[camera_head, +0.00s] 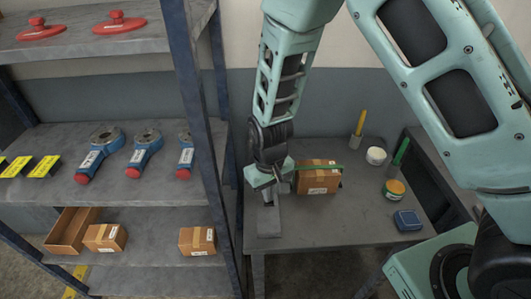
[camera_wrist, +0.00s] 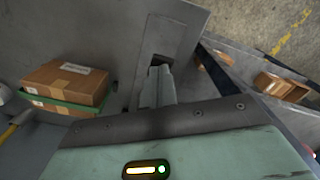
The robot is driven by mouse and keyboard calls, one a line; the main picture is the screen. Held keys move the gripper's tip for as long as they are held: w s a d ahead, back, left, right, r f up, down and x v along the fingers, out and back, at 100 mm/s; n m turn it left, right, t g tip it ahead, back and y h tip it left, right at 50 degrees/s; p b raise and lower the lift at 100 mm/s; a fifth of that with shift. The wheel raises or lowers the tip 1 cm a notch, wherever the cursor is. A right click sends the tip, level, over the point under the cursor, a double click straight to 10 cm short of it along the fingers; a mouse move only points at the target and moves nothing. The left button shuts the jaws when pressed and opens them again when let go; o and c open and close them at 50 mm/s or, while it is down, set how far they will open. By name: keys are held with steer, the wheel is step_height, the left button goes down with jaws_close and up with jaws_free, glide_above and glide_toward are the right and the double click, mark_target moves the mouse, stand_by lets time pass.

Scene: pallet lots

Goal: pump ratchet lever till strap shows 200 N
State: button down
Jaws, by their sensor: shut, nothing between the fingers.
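A cardboard box (camera_head: 318,181) stands on the grey table with a green strap (camera_head: 325,167) around it. The box (camera_wrist: 70,82) and strap (camera_wrist: 62,106) also show at the left of the wrist view. My gripper (camera_head: 268,203) points down to the left of the box, at a grey block (camera_head: 266,228) by the table's left edge. In the wrist view its fingers (camera_wrist: 157,84) are shut and empty, beside a dark recess in the grey piece (camera_wrist: 158,53). I cannot tell whether they touch it. I cannot make out a ratchet lever or a force reading.
A shelf rack (camera_head: 190,80) stands close on the left, holding blue tools with red ends (camera_head: 145,155) and small boxes (camera_head: 197,240). The front middle is clear.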

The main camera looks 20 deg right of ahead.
steer(key=shift+w+r+p, duration=0.15)
steer(key=shift+r+p, duration=2)
steer(key=shift+r, duration=0.8)
steer(key=s+a+r+n+y+b, duration=0.15)
steer(key=s+a+r, duration=0.25)
steer(key=s+r, duration=0.55)
steer(key=s+d+r+n+b, duration=0.1)
steer(key=s+d+r+n, duration=0.2)
steer(key=s+r, duration=0.4)
steer(key=s+h, duration=0.1)
steer(key=s, duration=0.3)
steer(key=shift+s+b, duration=0.2)
steer(key=shift+b, duration=0.2)
steer(key=shift+w, duration=0.1)
